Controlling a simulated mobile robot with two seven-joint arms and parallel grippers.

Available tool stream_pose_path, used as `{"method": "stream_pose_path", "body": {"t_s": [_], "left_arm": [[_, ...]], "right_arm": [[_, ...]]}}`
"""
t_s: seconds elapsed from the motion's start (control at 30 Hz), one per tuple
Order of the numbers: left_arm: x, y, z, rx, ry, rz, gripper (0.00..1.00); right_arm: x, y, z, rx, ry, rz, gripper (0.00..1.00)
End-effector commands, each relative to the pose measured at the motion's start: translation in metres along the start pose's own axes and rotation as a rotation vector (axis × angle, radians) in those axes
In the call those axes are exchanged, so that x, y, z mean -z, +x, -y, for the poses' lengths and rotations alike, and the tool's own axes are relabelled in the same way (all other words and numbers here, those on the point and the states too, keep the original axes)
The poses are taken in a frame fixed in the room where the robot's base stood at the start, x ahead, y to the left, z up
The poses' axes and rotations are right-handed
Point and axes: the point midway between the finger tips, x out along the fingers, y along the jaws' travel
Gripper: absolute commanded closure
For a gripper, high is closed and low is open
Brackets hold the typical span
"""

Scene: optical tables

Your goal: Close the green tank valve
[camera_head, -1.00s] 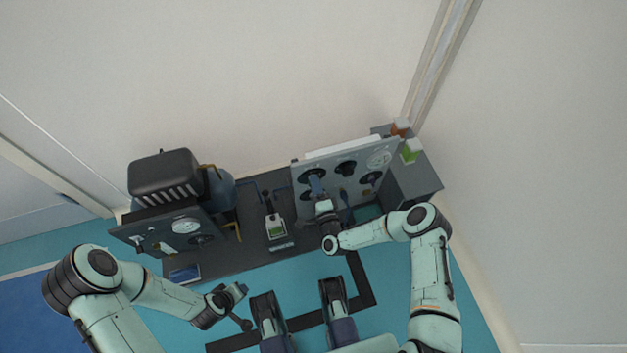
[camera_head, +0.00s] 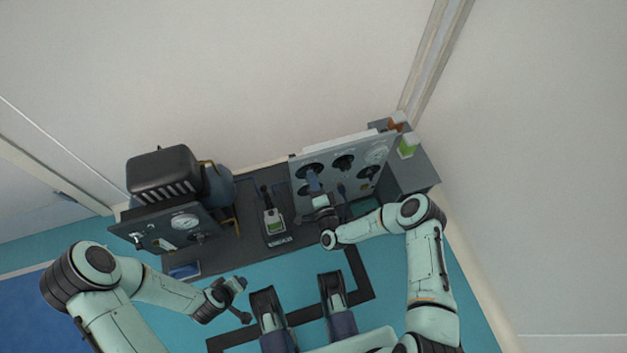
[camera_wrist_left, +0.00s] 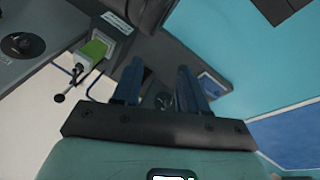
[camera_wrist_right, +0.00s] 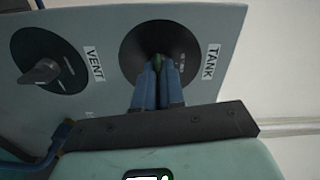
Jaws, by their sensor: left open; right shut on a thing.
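The green tank valve (camera_wrist_right: 158,61) sits in the middle of a round black dial labelled TANK on the grey panel in the right wrist view. In the head view my right gripper (camera_head: 313,184) reaches the upper left dial of the panel (camera_head: 332,180). My left gripper (camera_head: 240,284) is open and empty, away from the panel; its two fingers also show in the left wrist view (camera_wrist_left: 160,88).
A VENT dial (camera_wrist_right: 48,60) with a grey knob is beside the TANK dial. A second panel with a gauge (camera_head: 184,222) and a black box (camera_head: 163,174) are at the left. A grey cabinet (camera_head: 412,170) stands at the right.

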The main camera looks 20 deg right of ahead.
Motion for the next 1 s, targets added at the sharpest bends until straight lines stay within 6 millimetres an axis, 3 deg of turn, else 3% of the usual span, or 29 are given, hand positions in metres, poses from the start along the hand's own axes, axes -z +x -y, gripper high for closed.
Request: {"method": "stream_pose_path", "body": {"t_s": [1.0], "left_arm": [[-0.028,-0.023,-0.007,-0.006,0.007,0.089,0.57]], "right_arm": [[0.0,0.002,0.003,0.005,-0.957,-0.003,1.0]]}}
